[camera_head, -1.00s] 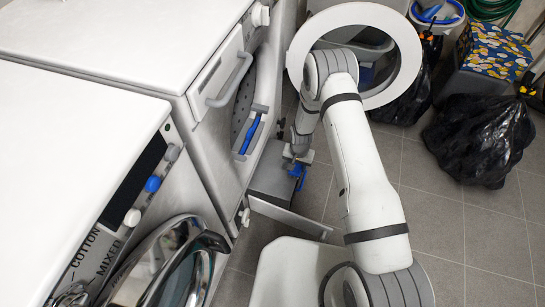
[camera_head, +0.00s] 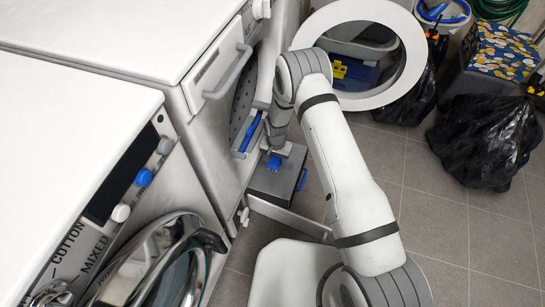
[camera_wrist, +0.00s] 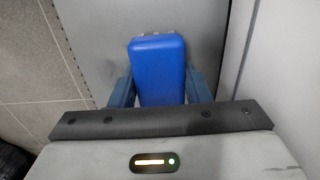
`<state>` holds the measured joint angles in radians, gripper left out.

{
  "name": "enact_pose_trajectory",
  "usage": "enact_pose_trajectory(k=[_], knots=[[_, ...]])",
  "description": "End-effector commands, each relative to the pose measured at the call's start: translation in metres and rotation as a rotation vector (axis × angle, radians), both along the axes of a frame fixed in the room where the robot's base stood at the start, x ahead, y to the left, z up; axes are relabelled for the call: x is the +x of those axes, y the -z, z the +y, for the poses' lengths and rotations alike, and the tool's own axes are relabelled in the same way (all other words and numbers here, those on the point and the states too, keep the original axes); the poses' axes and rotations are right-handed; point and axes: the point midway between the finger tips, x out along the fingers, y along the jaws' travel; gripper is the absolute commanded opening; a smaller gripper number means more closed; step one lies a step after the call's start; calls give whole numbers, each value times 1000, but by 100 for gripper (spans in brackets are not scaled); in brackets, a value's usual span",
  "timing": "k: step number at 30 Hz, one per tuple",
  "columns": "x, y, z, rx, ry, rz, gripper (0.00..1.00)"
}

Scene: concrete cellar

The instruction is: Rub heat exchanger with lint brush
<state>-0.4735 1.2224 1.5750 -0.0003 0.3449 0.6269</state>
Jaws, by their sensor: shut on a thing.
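The heat exchanger looks to be the grey box (camera_head: 272,184) with a blue handle (camera_head: 302,179), low at the front of the white dryer. My gripper (camera_head: 276,154) is over the box's top, near the dryer's front. It is shut on the blue lint brush (camera_wrist: 158,65), which sits between the two dark blue fingers in the wrist view. In the head view a bit of blue (camera_head: 274,163) shows at the fingertips. A grey surface lies under the brush in the wrist view (camera_wrist: 105,40). The brush's underside is hidden; I cannot tell whether it touches the box.
The dryer front (camera_head: 222,150) rises close on the left; its round door (camera_head: 392,92) hangs open behind my arm. A low open flap (camera_head: 292,217) lies before the box. Black bags (camera_head: 485,140) stand at right. Tiled floor (camera_head: 440,220) is free.

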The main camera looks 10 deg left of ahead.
Motion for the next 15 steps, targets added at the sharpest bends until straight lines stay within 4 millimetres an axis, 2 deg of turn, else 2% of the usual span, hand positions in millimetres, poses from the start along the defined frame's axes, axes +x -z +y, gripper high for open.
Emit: enact_pose_trajectory(k=[1, 2, 15], knots=[[2, -17, -1, 2, 3, -3, 22], [2, -25, -2, 2, 4, -3, 22], [3, -61, -7, 0, 14, -1, 22]])
